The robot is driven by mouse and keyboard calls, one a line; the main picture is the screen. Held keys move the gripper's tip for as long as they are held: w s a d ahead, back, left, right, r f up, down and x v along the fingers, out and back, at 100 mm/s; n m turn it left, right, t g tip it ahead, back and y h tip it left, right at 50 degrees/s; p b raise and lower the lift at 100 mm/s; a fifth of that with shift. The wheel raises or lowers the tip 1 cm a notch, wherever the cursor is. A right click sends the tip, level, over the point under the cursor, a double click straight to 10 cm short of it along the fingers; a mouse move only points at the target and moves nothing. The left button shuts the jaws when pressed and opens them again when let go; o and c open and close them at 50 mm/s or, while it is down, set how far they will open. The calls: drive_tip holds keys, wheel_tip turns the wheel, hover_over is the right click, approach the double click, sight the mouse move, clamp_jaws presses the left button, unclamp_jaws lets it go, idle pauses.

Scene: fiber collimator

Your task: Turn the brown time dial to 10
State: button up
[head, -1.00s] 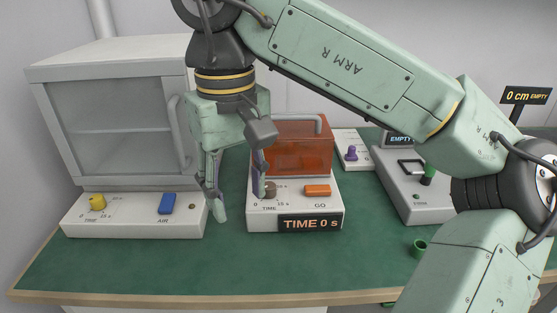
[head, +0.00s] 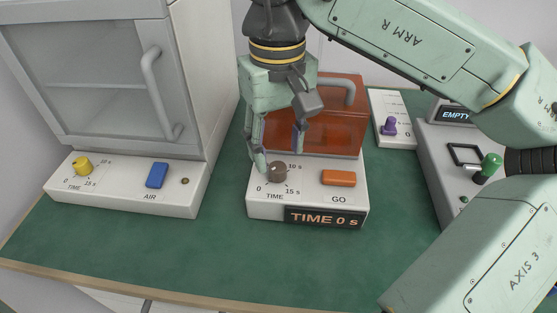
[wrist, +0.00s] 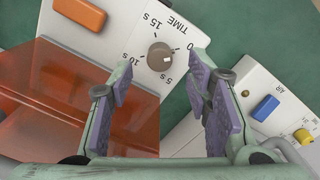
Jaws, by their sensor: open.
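The brown time dial (head: 277,172) is a round knob on the sloped front of the white box with the orange cover. A scale with 0, 10 and 15 s surrounds it, and the display (head: 324,218) below reads TIME 0 s. In the wrist view the dial (wrist: 160,57) lies beyond my fingertips, between their lines, with a light mark on its edge. My gripper (head: 280,152) points down just above and behind the dial. Its purple-padded fingers (wrist: 163,85) are open and empty, and I see no contact with the dial.
The orange GO button (head: 338,178) is right of the dial, and the orange cover (head: 335,120) stands behind. At left is a white cabinet with a yellow dial (head: 83,166) and blue AIR button (head: 157,175). A purple knob (head: 389,126) is at right. Green table (head: 200,250) in front is clear.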

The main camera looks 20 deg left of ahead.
sight(278, 167)
drive_tip(key=shift+f, duration=2.25)
drive_tip(key=shift+c, duration=0.2)
clamp_jaws()
